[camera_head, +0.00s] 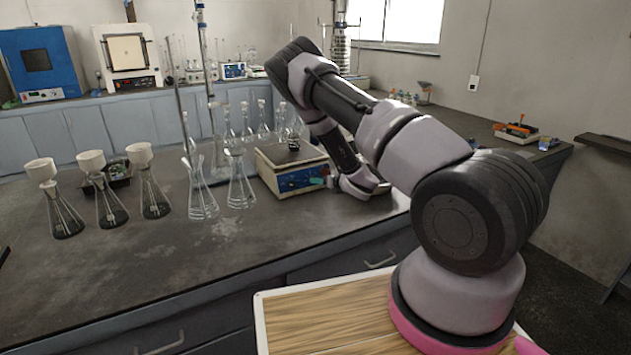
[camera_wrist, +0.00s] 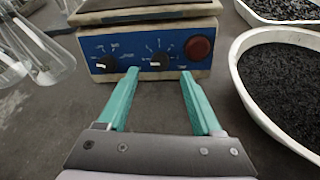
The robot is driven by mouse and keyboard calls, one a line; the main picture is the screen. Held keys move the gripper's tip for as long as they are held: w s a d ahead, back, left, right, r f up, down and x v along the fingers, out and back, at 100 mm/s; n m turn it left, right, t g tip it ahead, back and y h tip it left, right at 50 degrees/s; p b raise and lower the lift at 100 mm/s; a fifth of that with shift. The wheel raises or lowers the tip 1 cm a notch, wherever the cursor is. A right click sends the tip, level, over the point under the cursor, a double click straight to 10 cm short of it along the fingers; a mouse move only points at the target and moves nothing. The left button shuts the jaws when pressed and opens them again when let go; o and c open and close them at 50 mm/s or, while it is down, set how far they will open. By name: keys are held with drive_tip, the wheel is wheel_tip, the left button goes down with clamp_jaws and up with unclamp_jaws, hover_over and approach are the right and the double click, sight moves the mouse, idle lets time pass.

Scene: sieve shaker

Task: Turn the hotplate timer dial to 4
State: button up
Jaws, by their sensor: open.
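The hotplate (camera_head: 286,184) stands on the dark bench, with a blue front panel that fills the top of the wrist view (camera_wrist: 132,47). The panel carries a left black dial (camera_wrist: 105,65), a right black dial (camera_wrist: 159,61) and a round red knob or lamp (camera_wrist: 198,48). Printed marks surround both dials, but I cannot read which is the timer. My gripper (camera_wrist: 160,74) is open and empty, with its teal fingertips in front of the panel, one on each side of the right dial. I cannot tell whether they touch it. In the head view, my wrist partly hides the hotplate's right side.
Glass flasks (camera_head: 203,190) stand left of the hotplate, and one edges into the wrist view (camera_wrist: 40,55). Right of my gripper are a white tray of dark granules (camera_wrist: 236,72) and another granule-filled dish (camera_wrist: 285,22). The bench front is clear.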

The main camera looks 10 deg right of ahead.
drive_tip(key=shift+x, duration=2.75)
clamp_jaws()
